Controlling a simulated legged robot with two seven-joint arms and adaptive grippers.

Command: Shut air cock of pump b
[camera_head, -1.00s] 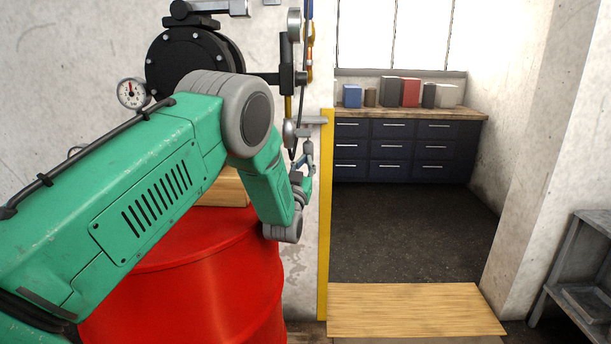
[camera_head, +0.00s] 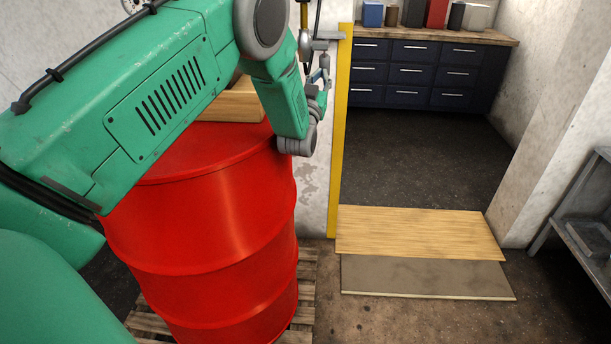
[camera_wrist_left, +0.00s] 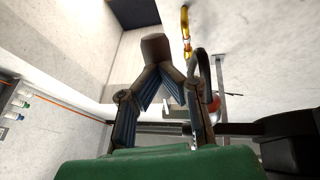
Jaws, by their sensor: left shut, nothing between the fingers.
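My left gripper (camera_head: 323,66) points up beside the wall edge, with its fingertips near a grey fitting (camera_head: 306,42) on a thin vertical line. In the left wrist view my left gripper (camera_wrist_left: 157,50) is shut, with nothing between its fingers. A yellow-orange part (camera_wrist_left: 186,30) shows beyond the fingertips and apart from them; I cannot tell whether it is the air cock. A dark rounded body (camera_wrist_left: 290,138) is at the right there, perhaps part of a pump. In the head view the pump is out of frame or hidden by my arm. No pump label is readable. My right gripper is not in view.
A red drum (camera_head: 205,230) stands on a pallet (camera_head: 304,290) below my left arm, with a wooden block (camera_head: 235,104) on top. A yellow edge strip (camera_head: 340,130) borders the doorway. A wooden board (camera_head: 420,232) lies at the threshold. Floor beyond is clear.

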